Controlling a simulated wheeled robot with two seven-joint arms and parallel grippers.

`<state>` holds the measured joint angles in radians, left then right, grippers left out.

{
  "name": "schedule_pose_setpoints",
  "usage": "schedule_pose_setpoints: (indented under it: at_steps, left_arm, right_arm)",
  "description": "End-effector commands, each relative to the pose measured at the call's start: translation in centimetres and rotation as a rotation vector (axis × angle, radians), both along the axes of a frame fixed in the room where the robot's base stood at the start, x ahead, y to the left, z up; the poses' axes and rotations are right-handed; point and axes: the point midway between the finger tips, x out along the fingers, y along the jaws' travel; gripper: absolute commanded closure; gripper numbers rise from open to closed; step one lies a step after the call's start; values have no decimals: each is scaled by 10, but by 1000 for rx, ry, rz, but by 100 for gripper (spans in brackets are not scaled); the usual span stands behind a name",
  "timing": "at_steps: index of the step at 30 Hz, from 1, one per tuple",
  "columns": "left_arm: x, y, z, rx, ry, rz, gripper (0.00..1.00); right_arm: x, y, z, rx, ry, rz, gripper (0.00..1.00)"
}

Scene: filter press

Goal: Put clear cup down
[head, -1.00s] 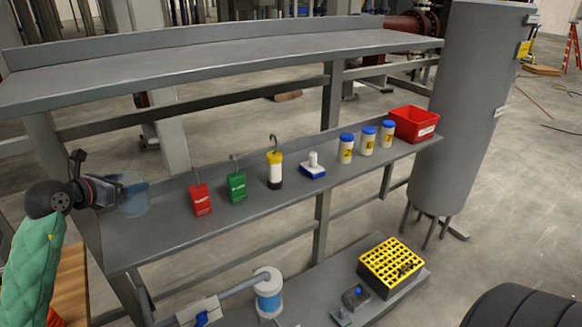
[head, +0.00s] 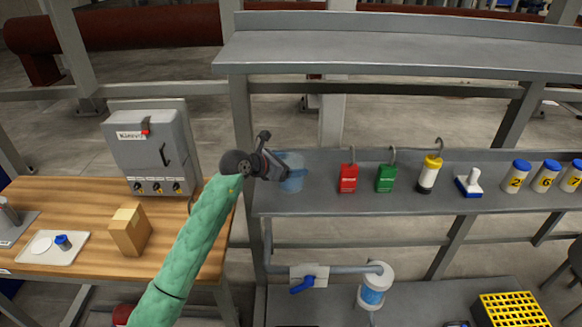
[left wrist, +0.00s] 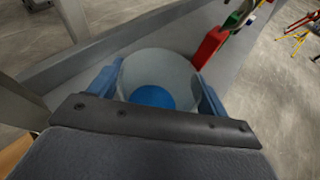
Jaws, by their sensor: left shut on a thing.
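The clear cup (head: 292,172) is a see-through bluish cup at the left end of the middle grey shelf. My left gripper (head: 284,170) is shut on it, coming from the left. In the left wrist view the cup (left wrist: 155,70) sits between the two blue fingers (left wrist: 158,92), and a blue round patch shows inside it. The cup is over or on the shelf (head: 400,205); I cannot tell whether its base touches. My right gripper is not in view.
Red (head: 348,178) and green (head: 386,178) tags stand right of the cup, then a yellow-topped bottle (head: 429,174), a white-and-blue stamp-like item (head: 469,183) and numbered jars (head: 516,177). An upper shelf (head: 400,45) is above. A wooden table (head: 80,205) with a grey box (head: 150,150) is left.

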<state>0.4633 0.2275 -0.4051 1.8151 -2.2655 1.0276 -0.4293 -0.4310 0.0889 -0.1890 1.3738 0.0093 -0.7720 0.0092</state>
Motion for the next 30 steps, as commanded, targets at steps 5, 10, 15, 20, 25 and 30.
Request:
schedule_pose_setpoints:
  at_steps: [5, 10, 15, 20, 25, 30]
  left_arm:
    - [0, 0, -17, 0, 2, 1, 57]
    - [0, 0, -21, 0, 0, 0, 57]
    - [0, 0, -21, 0, 0, 0, 57]
    - [0, 0, -22, 0, 0, 0, 15]
    - [0, 0, -22, 0, 0, 0, 1]
    - [0, 0, -22, 0, 0, 0, 1]
  right_arm:
    - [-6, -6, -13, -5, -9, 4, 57]
    - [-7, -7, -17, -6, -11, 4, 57]
    - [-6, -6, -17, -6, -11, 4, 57]
    - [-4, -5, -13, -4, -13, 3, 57]
    - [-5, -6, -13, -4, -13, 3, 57]
    - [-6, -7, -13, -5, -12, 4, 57]
